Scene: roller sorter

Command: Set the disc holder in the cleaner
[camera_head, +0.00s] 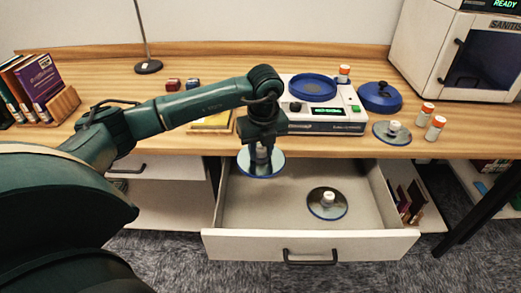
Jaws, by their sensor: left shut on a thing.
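My left gripper (262,140) points down over the open drawer and is shut on a disc holder, a pale knob (261,152) with a shiny blue-rimmed disc (260,168) around it. It hangs above the drawer, in front of the desk edge. A second disc with a white knob (327,203) lies on the drawer floor. A third (391,132) lies on the desk at the right. The likely cleaner is the white machine (330,127) with a round blue basin (313,87) on top, behind and right of my gripper. A blue lid (379,98) rests beside it. My right gripper is out of view.
The drawer (310,246) is pulled out below the desk. White bottles with orange caps (435,128) stand at the right, one behind the machine. A white sanitiser cabinet (430,50) fills the back right. Books (40,80) and a lamp stand (148,66) are at left.

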